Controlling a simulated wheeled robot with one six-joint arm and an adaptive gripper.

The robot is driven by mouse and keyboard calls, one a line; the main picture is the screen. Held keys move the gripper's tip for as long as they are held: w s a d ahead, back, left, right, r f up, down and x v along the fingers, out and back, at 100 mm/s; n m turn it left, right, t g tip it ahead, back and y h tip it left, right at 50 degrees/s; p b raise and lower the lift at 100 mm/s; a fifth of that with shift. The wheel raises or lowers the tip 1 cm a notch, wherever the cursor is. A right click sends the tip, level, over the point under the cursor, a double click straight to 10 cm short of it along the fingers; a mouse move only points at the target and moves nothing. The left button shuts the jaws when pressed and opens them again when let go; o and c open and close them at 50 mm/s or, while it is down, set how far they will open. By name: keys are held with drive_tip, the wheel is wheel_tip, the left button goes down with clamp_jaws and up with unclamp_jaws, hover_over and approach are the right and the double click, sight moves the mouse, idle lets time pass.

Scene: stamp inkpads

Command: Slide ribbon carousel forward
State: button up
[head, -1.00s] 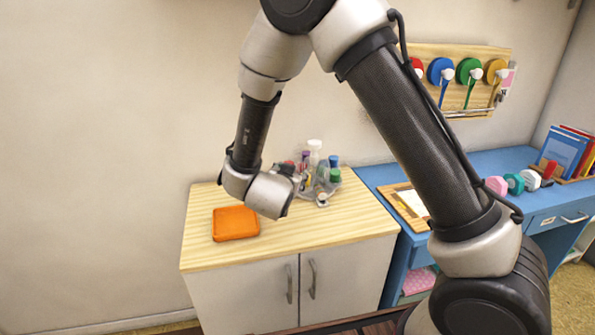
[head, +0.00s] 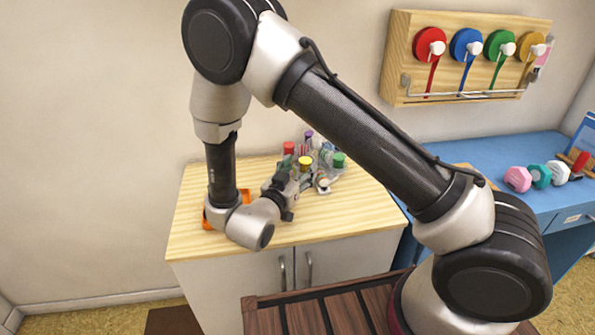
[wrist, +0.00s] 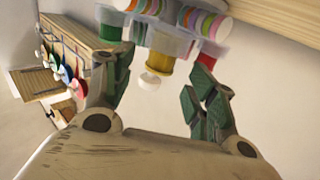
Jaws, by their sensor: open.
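The ribbon carousel (head: 335,171), a clear stand with red, purple, yellow and green-topped spools, stands on the wooden cabinet top (head: 360,209). My gripper (head: 294,174) is at its left side and overlaps part of it in the head view. In the wrist view the carousel (wrist: 174,42) fills the top, with striped spools and a yellow one with a white end. My gripper (wrist: 158,78) is open there, one finger on each side of the yellow spool. I cannot tell whether the fingers touch the carousel.
An orange inkpad (head: 211,216) lies at the left of the cabinet top, mostly hidden by my arm. A wooden wall rack (head: 468,52) holds red, blue, green and yellow ribbon rolls. A blue desk (head: 500,165) with pink, teal and white stampers stands at the right.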

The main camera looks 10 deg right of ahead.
sight(308, 158)
drive_tip(key=x, duration=0.7)
drive_tip(key=shift+s, duration=0.1)
clamp_jaws()
